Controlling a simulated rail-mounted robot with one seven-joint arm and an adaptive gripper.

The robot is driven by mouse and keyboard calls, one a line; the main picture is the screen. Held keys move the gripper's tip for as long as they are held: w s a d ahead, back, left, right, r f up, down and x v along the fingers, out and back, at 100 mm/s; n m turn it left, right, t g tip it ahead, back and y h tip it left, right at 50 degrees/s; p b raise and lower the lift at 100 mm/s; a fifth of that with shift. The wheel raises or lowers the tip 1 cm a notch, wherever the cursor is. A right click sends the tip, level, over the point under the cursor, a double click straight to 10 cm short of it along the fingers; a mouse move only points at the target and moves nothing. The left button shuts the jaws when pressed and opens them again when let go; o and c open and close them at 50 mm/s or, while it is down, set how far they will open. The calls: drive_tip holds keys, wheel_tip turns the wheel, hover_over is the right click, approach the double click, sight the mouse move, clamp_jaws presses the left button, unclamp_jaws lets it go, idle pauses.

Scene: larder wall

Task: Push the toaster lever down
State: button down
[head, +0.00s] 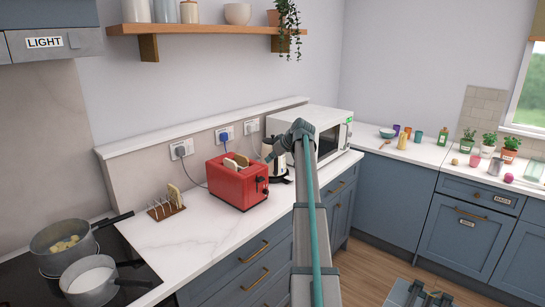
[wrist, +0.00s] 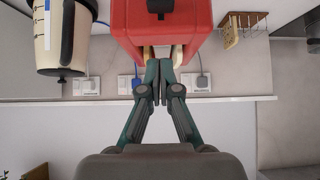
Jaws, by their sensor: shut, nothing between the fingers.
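The red toaster (head: 236,188) stands on the white counter, with slices of bread (head: 236,161) showing in its top. Dark controls, the lever (head: 259,179) among them, are on its right-hand end face. In the wrist view the toaster (wrist: 160,35) appears upside down, with a black lever or knob (wrist: 158,6) at the top edge. My gripper (head: 269,157) is shut and empty, just above and to the right of the toaster's end. In the wrist view its fingertips (wrist: 158,66) are together in front of the bread. I cannot tell whether they touch anything.
A kettle (head: 275,160) stands close to the right of the toaster; it also shows in the wrist view (wrist: 62,38). A microwave (head: 325,128) is behind it. A toast rack (head: 165,208) is to the left. Pots (head: 88,279) sit on the hob. A shelf (head: 205,29) hangs above.

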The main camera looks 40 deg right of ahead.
drive_tip(key=p, duration=0.2)
hover_over(259, 177)
drive_tip(key=s, duration=0.2)
drive_tip(key=f, duration=0.4)
drive_tip(key=shift+w+d+f, duration=0.1)
drive_tip(key=shift+d+f, duration=0.1)
drive_tip(key=shift+f, duration=0.1)
wheel_tip(259, 177, down, 2)
drive_tip(key=shift+f+p, duration=0.1)
drive_tip(key=shift+p, duration=0.5)
drive_tip(key=shift+f, duration=0.8)
drive_tip(key=shift+f, duration=0.15)
drive_tip(key=f+b, duration=0.5)
drive_tip(key=f, duration=0.1)
drive_tip(key=shift+s, duration=0.2)
drive_tip(key=shift+r, duration=0.1)
